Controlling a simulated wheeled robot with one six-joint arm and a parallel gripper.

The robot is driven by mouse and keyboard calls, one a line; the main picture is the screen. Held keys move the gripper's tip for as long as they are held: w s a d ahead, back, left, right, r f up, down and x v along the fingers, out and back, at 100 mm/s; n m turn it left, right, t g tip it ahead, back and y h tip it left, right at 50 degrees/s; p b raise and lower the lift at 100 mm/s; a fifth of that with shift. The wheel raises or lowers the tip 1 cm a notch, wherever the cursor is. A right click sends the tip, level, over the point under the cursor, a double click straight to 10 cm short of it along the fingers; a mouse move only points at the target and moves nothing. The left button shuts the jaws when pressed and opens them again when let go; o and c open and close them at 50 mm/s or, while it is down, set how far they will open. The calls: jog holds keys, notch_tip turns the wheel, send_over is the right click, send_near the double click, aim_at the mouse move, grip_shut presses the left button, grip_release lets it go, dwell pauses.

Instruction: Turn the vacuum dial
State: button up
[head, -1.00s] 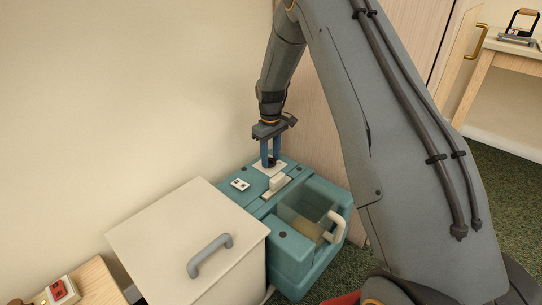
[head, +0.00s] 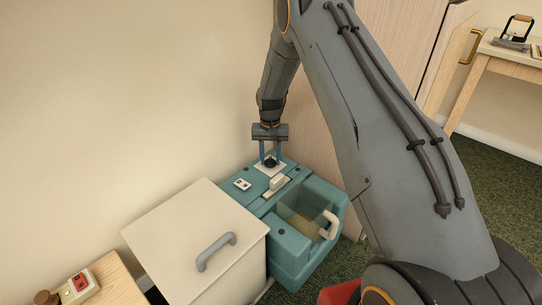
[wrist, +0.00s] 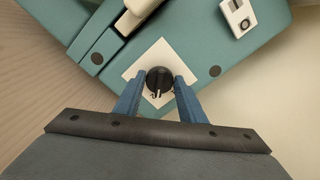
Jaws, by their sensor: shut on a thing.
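The vacuum is a teal box-shaped machine (head: 290,255) on the floor against the wall. Its black round dial (wrist: 159,80) sits on a white square plate (wrist: 150,58) on the top; the dial also shows in the head view (head: 270,162). My gripper (wrist: 159,82) points down at the dial, with its blue fingers on either side of it, and is shut on the dial. The dial's pointer mark faces toward my gripper's palm in the wrist view. Marks on the plate beside it are partly hidden and too small to read.
A white box with a grey handle (head: 216,252) stands left of the vacuum. A wooden table with a red switch (head: 80,283) is at lower left. A wooden cabinet stands behind my arm.

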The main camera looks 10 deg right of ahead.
aim_at(270, 160)
jog(key=shift+m+p, duration=0.3)
jog(key=shift+m, duration=0.6)
jog(key=o, duration=1)
jog(key=shift+r, duration=0.1)
jog(key=shift+r+p, duration=0.9)
jog(key=shift+r, duration=2.95)
